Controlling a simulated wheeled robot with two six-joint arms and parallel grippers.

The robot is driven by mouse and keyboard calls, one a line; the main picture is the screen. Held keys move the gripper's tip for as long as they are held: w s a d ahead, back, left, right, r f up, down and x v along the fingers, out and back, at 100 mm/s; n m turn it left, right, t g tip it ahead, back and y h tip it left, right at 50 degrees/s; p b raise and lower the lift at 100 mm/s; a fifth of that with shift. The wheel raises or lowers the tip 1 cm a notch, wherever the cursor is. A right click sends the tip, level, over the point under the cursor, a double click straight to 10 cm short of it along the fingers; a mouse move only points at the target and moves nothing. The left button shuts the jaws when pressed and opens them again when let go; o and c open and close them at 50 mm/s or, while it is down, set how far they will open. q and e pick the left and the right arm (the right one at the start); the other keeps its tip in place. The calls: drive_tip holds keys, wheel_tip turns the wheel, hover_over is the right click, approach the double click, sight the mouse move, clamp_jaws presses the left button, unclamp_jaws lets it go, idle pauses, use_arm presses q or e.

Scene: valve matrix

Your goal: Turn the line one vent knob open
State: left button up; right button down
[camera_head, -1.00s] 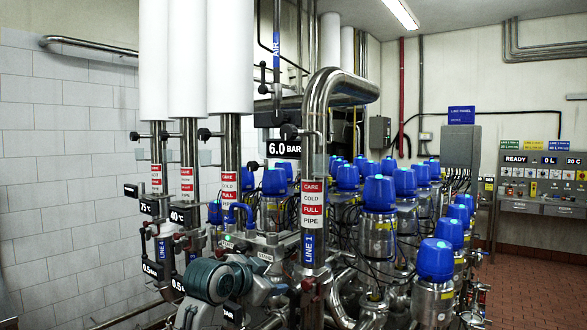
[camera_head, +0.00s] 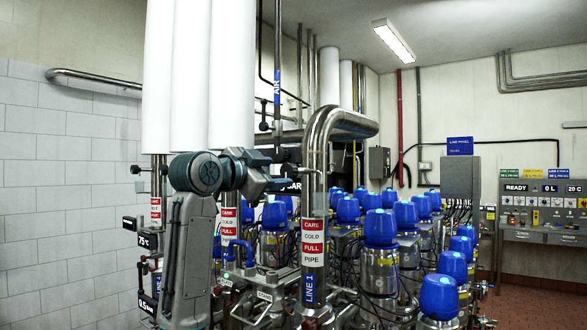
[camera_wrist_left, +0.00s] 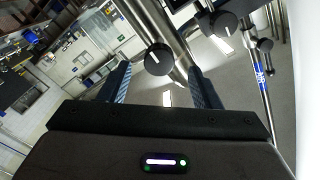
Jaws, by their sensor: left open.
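My left gripper (camera_head: 287,168) is raised in front of the tall steel line 1 pipe (camera_head: 315,185), and its arm hides part of the pipework behind. In the left wrist view its two blue-grey fingers are apart and empty. A round black knob (camera_wrist_left: 158,60) with a white pointer mark appears between the fingertips, on a steel pipe. I cannot tell how far it is from the fingers; no contact shows. A second black knob (camera_wrist_left: 222,25) sits up and to the right. No label names either knob. My right gripper is not in view.
Several blue-capped valves (camera_head: 380,228) crowd the right of the line 1 pipe. White-wrapped pipes (camera_head: 232,70) rise behind my left arm. A control panel (camera_head: 540,200) stands at the far right. Red tiled floor is free there.

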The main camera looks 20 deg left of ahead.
sight(286, 170)
use_arm(q)
drive_tip(key=p+x, duration=0.3)
drive_tip(key=x, duration=0.3)
drive_tip(key=shift+w+d+r, duration=0.1)
drive_tip(key=shift+d+r, duration=0.05)
drive_tip(key=shift+r, duration=0.05)
drive_tip(key=shift+w+d+f, duration=0.2)
drive_tip(key=shift+w+f, duration=0.05)
drive_tip(key=shift+w, duration=0.6)
drive_tip(key=shift+c, duration=0.3)
drive_tip(key=c, duration=0.9)
